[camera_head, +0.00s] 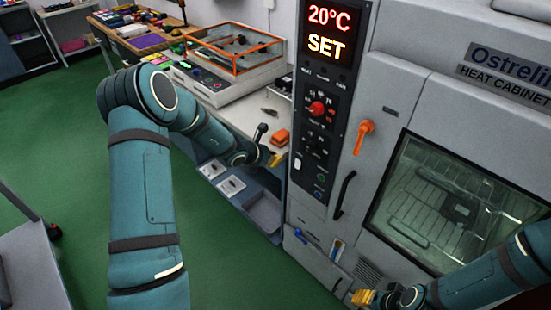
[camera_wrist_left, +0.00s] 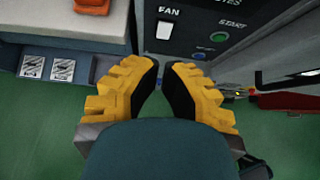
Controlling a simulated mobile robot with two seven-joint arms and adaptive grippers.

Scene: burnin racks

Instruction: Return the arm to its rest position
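My left arm (camera_head: 140,200) reaches in from the left in the head view. My left gripper (camera_head: 272,157) is over the front edge of the bench, just left of the cabinet's control panel. In the left wrist view its yellow fingers with black pads (camera_wrist_left: 161,72) stand slightly apart with nothing between them, so it is open. My right arm (camera_head: 480,282) comes in at the bottom right. Its gripper (camera_head: 364,297) is low in front of the cabinet, and only a small yellow part shows, so its opening is unclear.
The grey heat cabinet (camera_head: 400,75) stands at right, its windowed door closed, with an orange handle (camera_head: 363,135) and red knob (camera_head: 317,108). The display reads 20°C SET. The bench (camera_head: 245,112) carries an orange-framed box (camera_head: 235,48) and an orange object (camera_head: 280,138).

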